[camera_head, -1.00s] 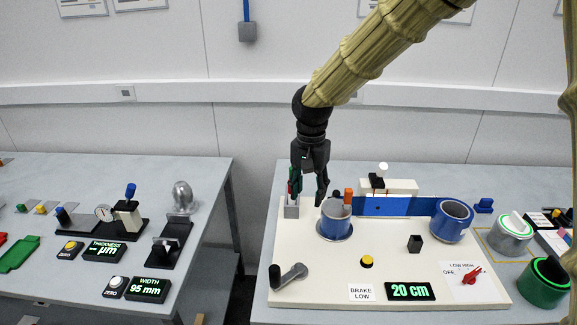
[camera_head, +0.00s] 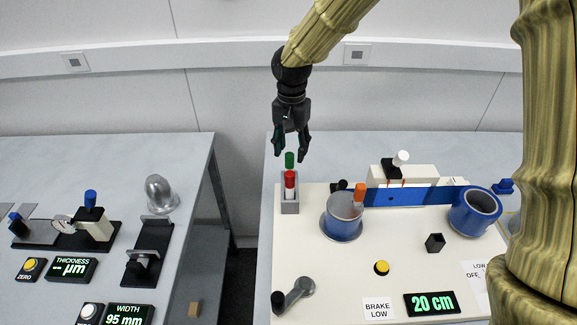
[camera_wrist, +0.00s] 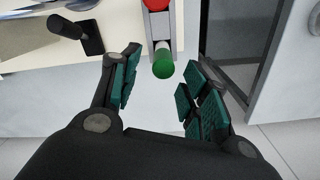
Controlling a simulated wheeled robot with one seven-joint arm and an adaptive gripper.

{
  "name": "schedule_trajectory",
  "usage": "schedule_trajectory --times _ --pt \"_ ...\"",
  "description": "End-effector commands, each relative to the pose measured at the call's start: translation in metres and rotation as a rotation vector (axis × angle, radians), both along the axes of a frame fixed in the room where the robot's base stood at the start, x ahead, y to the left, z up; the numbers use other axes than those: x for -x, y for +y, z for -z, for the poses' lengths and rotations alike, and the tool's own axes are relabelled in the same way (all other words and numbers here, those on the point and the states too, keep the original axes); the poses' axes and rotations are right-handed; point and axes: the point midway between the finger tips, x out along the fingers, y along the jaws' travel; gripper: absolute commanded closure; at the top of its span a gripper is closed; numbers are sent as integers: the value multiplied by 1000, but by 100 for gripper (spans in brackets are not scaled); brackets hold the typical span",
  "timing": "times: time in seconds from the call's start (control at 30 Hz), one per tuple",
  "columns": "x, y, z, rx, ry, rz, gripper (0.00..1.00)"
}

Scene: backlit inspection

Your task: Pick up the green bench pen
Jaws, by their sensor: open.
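The green bench pen (camera_head: 289,160) stands upright in a small grey holder (camera_head: 290,207) at the left edge of the cream board. A red pen (camera_head: 290,181) stands in the same holder, in front of the green one. My gripper (camera_head: 291,153) points down over the holder, open and empty, with its fingertips around the height of the green pen's top. In the wrist view the green pen (camera_wrist: 163,66) shows between the spread fingers, with free room on both sides. The red pen (camera_wrist: 157,4) is at the top edge there. The green pen's lower part is hidden.
A blue tape roll (camera_head: 342,220) on its spindle stands right of the holder, with a blue strip (camera_head: 415,199) running to another roll. A crank (camera_head: 296,292) is in front. A gap separates the left bench (camera_head: 185,290) from this one.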

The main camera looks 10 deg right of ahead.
Motion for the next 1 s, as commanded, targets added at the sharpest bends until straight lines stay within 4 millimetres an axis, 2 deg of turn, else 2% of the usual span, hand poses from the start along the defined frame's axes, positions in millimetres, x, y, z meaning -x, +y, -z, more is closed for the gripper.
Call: schedule_trajectory --times 0.37,0.7,1.0 --pt "1 3 20 -1 2 -3 54" --pt "1 6 55 -1 1 -2 54" --pt "1 6 63 0 -2 -2 54"
